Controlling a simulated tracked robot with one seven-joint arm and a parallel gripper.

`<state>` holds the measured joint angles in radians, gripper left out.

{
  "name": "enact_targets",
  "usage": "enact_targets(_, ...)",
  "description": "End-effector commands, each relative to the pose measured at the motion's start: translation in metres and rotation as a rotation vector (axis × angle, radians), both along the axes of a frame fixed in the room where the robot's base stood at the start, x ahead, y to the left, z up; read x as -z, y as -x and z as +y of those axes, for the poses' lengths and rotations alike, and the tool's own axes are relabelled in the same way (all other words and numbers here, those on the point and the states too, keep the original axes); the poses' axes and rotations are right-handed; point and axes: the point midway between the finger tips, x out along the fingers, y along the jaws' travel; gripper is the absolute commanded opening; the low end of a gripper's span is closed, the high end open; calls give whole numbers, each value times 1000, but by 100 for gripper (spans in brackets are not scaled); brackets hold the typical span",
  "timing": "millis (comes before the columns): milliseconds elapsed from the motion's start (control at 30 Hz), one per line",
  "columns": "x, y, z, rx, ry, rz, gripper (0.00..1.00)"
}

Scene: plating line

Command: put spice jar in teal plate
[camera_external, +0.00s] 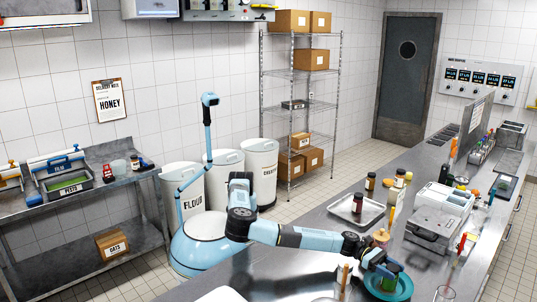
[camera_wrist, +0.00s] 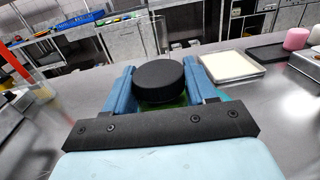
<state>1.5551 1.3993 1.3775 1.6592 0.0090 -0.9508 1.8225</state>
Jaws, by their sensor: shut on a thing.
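My gripper (camera_external: 384,268) is at the right end of my arm, over the teal plate (camera_external: 402,291) on the steel counter. In the wrist view my gripper (camera_wrist: 159,72) has its two blue fingers shut on the spice jar (camera_wrist: 160,82), one on each side. The jar has a black lid and a green body, and it looks upright. A bit of the teal plate shows behind the right finger. The jar's base is hidden, so I cannot tell whether it touches the plate.
A metal tray (camera_external: 342,211) with a dark jar (camera_external: 357,203) stands farther back on the counter. A grey machine (camera_external: 433,218) stands to the right. A glass (camera_external: 444,294) is near the plate's right. More jars stand behind the tray.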

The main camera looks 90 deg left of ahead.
Motion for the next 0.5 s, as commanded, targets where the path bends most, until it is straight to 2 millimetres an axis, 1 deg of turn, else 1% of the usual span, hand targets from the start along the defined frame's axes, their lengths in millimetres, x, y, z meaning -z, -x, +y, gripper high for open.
enact_targets(233, 1, 0, 0, 0, 1, -1, 4)
enact_targets(267, 1, 0, 0, 0, 0, 0, 58)
enact_targets(500, 1, 0, 0, 0, 0, 0, 80)
